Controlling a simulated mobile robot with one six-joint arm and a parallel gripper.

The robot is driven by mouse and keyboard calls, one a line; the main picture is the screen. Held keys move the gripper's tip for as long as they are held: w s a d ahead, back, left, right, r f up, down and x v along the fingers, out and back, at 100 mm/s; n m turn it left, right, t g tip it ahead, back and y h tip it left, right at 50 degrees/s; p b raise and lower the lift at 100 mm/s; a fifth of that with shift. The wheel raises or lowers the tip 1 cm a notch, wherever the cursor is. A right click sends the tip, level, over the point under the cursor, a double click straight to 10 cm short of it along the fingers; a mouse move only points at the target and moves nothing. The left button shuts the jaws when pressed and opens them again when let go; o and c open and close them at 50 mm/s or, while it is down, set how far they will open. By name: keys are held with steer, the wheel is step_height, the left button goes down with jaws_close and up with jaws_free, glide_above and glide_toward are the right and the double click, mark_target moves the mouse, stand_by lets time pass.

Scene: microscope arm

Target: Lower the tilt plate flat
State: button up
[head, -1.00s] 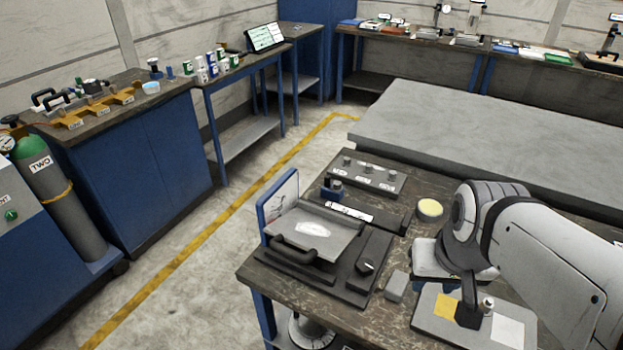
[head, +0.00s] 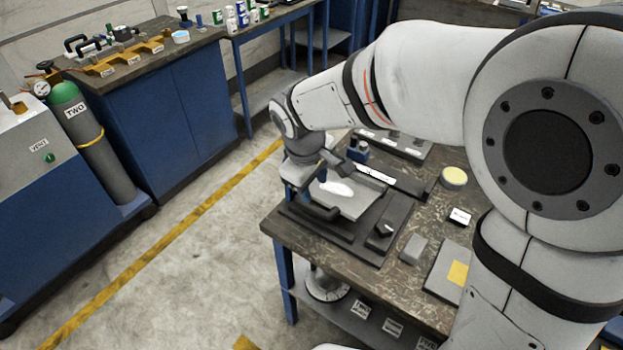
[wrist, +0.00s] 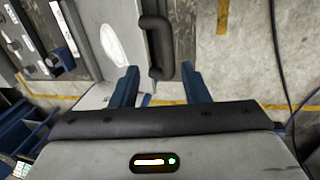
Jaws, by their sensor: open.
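The tilt plate (head: 352,205) is a grey plate with a white oval patch and a black bar handle (head: 320,212) on its near left edge. It sits over a dark base (head: 352,243) on the bench; its exact angle is hard to judge. My gripper (head: 312,188) is at the plate's left end, by the handle. In the wrist view, my open gripper (wrist: 160,70) has its two blue fingers on either side of the lower end of the handle (wrist: 157,40). I cannot tell whether either finger touches it. The plate (wrist: 105,35) lies left of the handle there.
A dark block with a pointer knob (head: 386,230) sits beside the plate. A grey block (head: 413,247), a yellow-topped disc (head: 454,177) and a grey pad (head: 443,268) are further right. A row of knobs (head: 400,143) stands behind. Open floor lies left of the bench.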

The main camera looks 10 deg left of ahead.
mark_target(311, 205)
steer(key=shift+n, duration=0.3)
steer(key=x, duration=0.2)
steer(key=a+x, duration=0.1)
steer(key=x, duration=0.5)
steer(key=shift+a+f, duration=0.15)
steer(key=shift+a, duration=0.1)
steer(key=shift+s, duration=0.1)
jaws_close()
